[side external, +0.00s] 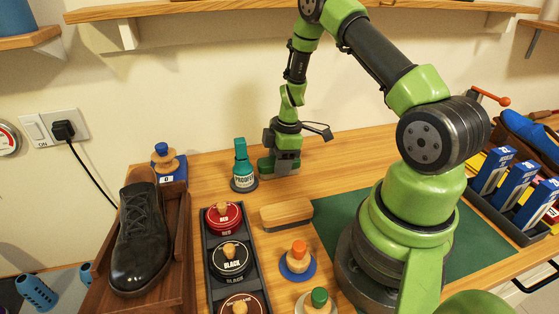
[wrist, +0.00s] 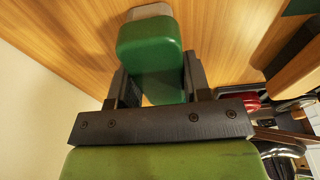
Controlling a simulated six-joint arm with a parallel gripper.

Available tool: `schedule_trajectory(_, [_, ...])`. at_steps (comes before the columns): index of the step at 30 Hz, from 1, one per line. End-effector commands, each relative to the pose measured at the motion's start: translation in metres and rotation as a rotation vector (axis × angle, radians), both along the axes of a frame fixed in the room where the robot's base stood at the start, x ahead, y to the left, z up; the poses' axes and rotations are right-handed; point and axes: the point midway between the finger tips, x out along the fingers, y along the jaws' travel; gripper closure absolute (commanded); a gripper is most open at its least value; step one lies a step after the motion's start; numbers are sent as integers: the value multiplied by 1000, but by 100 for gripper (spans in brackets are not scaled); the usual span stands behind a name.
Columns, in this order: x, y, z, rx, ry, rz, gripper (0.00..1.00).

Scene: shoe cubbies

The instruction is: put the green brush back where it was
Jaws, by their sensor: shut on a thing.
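The green brush (wrist: 150,48) is between the two fingers of my gripper (wrist: 155,75) in the wrist view. It has a rounded green body, with a pale part showing at its far end. In the side view, my gripper (side external: 284,163) is low over the wooden bench near the back wall, just right of the teal bottle. The green brush (side external: 265,166) shows at its left side, partly hidden by the gripper. I cannot tell whether the brush touches the bench.
The teal bottle (side external: 243,172) stands close left of my gripper. A wooden block brush (side external: 286,214), a rack of polish tins (side external: 230,258) and an orange-knobbed dauber (side external: 297,262) are in front. A green mat (side external: 330,222) lies to the right. The wall is close behind.

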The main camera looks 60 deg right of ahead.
Motion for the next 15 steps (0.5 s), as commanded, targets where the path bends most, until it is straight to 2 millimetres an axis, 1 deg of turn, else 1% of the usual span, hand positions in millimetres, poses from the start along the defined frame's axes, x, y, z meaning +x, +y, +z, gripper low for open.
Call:
schedule_trajectory(9, [0, 0, -2, 0, 0, 0, 82])
schedule_trajectory(10, [0, 0, -3, 1, -1, 0, 53])
schedule_trajectory(13, [0, 0, -2, 0, -1, 0, 31])
schedule_trajectory(15, [0, 0, -2, 0, -1, 0, 30])
